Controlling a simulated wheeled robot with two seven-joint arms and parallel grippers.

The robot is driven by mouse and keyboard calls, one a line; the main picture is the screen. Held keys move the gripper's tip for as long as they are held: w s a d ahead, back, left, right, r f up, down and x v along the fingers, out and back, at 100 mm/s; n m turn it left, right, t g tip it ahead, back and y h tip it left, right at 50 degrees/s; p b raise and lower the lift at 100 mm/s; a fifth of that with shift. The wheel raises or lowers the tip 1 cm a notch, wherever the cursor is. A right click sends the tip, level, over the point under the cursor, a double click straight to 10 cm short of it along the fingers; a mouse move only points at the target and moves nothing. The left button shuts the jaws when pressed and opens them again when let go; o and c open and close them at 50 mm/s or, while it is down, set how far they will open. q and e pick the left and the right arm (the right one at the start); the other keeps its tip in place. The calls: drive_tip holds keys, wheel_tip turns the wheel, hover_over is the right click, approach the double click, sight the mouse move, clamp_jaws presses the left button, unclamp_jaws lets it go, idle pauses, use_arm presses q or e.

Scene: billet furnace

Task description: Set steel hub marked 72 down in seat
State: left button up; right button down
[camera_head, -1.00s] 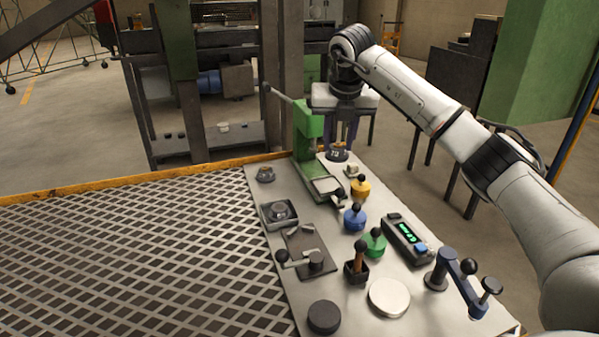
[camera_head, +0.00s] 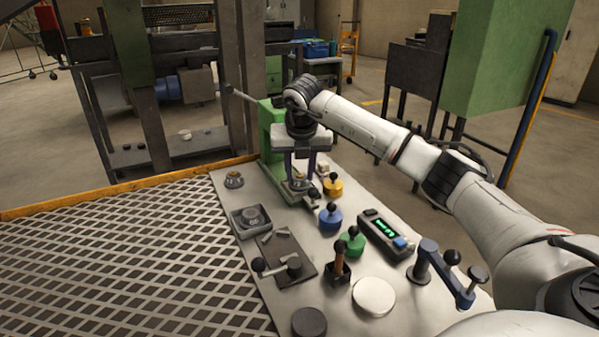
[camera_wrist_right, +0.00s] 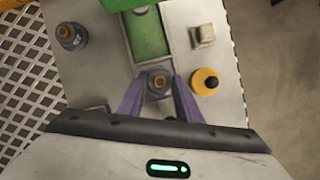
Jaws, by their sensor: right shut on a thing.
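My right gripper (camera_head: 299,176) points down at the front of the green press (camera_head: 271,135). It is shut on a grey steel hub with a brownish centre (camera_wrist_right: 159,81), which sits upright between the purple fingers in the wrist view. I cannot read the number on this hub. It is over or on the press's base plate, and I cannot tell whether it touches. A second hub (camera_head: 234,180) stands alone on the bench at the left. A third hub (camera_head: 255,217) sits in a square grey holder (camera_head: 238,228). My left gripper is not in view.
Yellow (camera_head: 333,187), blue (camera_head: 330,218) and green (camera_head: 351,242) knobbed pots stand right of the press. A small metal block (camera_wrist_right: 202,36) is close by. A meter with a green display (camera_head: 385,234) and a lever fixture (camera_head: 446,270) are nearer. The bench's left edge borders a mesh platform (camera_head: 120,260).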

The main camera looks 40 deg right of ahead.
drive_tip(key=c, duration=1.3)
unclamp_jaws()
drive_tip(key=p+v, duration=0.1)
drive_tip(key=v, duration=1.1)
drive_tip(key=shift+r, duration=0.1)
